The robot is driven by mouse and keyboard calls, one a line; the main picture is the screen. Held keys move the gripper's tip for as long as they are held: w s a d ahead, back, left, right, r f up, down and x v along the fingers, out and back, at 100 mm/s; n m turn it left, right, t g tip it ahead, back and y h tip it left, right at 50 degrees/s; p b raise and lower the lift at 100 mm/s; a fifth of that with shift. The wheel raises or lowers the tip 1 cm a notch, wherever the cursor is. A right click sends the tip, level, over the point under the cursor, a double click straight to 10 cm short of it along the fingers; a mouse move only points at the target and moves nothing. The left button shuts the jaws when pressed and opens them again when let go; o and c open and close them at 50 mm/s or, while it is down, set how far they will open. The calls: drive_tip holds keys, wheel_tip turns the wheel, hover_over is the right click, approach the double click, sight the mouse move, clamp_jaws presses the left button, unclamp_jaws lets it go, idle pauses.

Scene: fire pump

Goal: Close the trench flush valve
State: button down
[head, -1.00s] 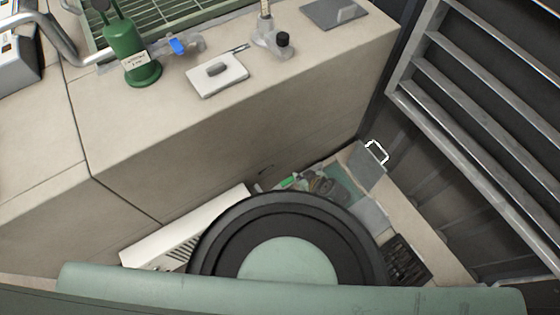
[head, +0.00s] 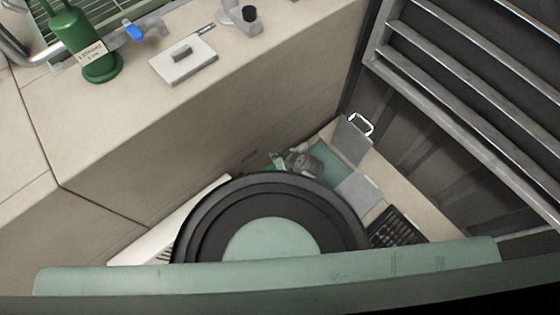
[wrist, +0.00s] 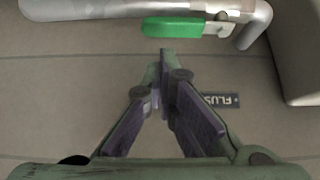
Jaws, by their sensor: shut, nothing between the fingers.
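In the wrist view a green lever handle (wrist: 172,27) lies lengthwise along a grey metal pipe (wrist: 262,14), joined to a small metal valve fitting (wrist: 222,25) at its right end. An upside-down dark label (wrist: 220,100) on the beige surface reads "FLUS…", its left part hidden by my finger. My gripper (wrist: 163,58) is shut and empty. Its fingertips point at the handle's lower edge and appear just short of it; whether they touch I cannot tell. My gripper is not in the head view, and I cannot identify this green lever there.
In the head view a beige bench carries a green pump-like body (head: 82,40), a blue handle (head: 133,31) on a pipe, and a white block (head: 183,60). Slatted metal shelving (head: 470,80) stands at right. Cluttered items (head: 300,160) lie low in the corner.

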sight(270, 168)
drive_tip(key=b+x, duration=0.2)
drive_tip(key=x, duration=0.2)
drive_tip(key=shift+f, duration=0.15)
